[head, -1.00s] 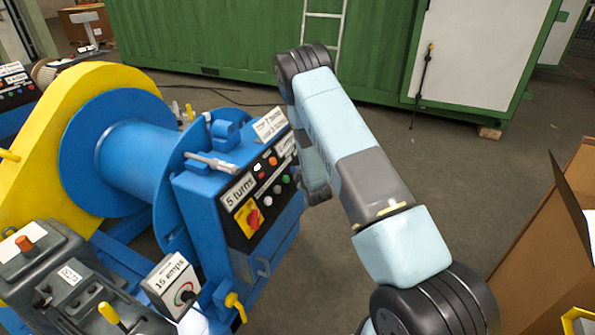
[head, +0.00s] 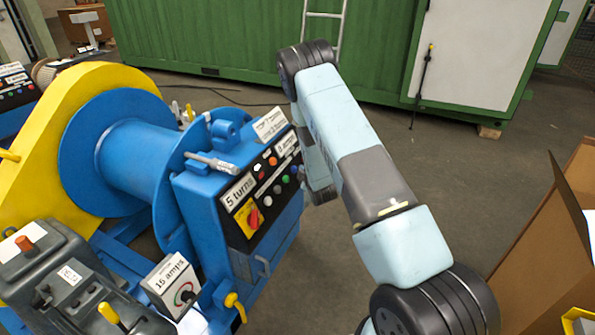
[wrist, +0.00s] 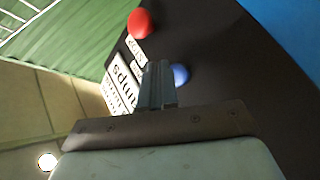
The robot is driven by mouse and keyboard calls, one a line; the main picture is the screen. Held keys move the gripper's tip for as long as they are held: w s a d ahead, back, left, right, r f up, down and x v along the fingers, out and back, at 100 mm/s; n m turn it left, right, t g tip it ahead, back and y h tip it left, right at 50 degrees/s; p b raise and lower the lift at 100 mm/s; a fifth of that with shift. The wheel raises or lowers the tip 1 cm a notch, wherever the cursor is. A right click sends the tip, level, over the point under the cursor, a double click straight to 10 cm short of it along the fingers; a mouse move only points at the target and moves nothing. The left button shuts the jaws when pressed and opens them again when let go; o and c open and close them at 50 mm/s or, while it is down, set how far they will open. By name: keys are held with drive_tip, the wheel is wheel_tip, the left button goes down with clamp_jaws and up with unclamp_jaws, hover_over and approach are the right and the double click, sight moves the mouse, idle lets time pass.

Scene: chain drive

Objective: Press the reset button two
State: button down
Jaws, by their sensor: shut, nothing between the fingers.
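The black control panel (head: 238,222) is on the blue winch box and carries several round buttons. I cannot read any mark naming reset button two. In the head view a blue button (head: 294,169) sits at the right end of the lower row, beside a green button (head: 285,179). In the wrist view my gripper (wrist: 157,66) is shut and empty, its tips over the panel. A blue button (wrist: 181,74) shows just right of the fingers, partly covered. A red button (wrist: 139,22) is above them. Whether the tips touch the panel is unclear. In the head view my fingers are hidden.
A "5 turns" label (head: 237,192) and a red-yellow rotary switch (head: 253,218) are on the panel's left. A grey handle (head: 212,163) lies on the box top. A cardboard box (head: 548,235) stands at right. Open floor lies behind my arm.

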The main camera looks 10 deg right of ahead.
drive_tip(key=shift+d, duration=0.1)
drive_tip(key=shift+s+d+r, duration=0.55)
drive_tip(key=shift+s+d, duration=0.1)
drive_tip(key=shift+d, duration=0.2)
drive_tip(key=shift+s+d+r, duration=0.55)
drive_tip(key=shift+s+d, duration=0.1)
drive_tip(key=shift+d, duration=0.2)
wheel_tip(320, 180, up, 16)
drive_tip(key=s+d+m+g+h, duration=0.1)
drive_tip(key=m+g+h, duration=0.1)
drive_tip(key=m, duration=0.3)
drive_tip(key=s+r+m+g, duration=0.2)
drive_tip(key=s+r+m, duration=0.2)
drive_tip(key=s+r, duration=0.7)
drive_tip(key=s+r+m+g, duration=0.1)
drive_tip(key=s+r, duration=0.4)
drive_tip(key=s, duration=0.6)
drive_tip(key=s+r+m+g, duration=0.2)
drive_tip(key=s+r, duration=0.3)
drive_tip(key=s, duration=0.7)
drive_tip(key=s+a+r+m+g, duration=0.1)
drive_tip(key=s+r+m+g, duration=0.1)
drive_tip(key=s, duration=0.9)
wheel_tip(320, 180, up, 3)
drive_tip(key=shift+s+f+m, duration=0.1)
drive_tip(key=shift+s+m, duration=0.3)
drive_tip(key=shift+m, duration=0.1)
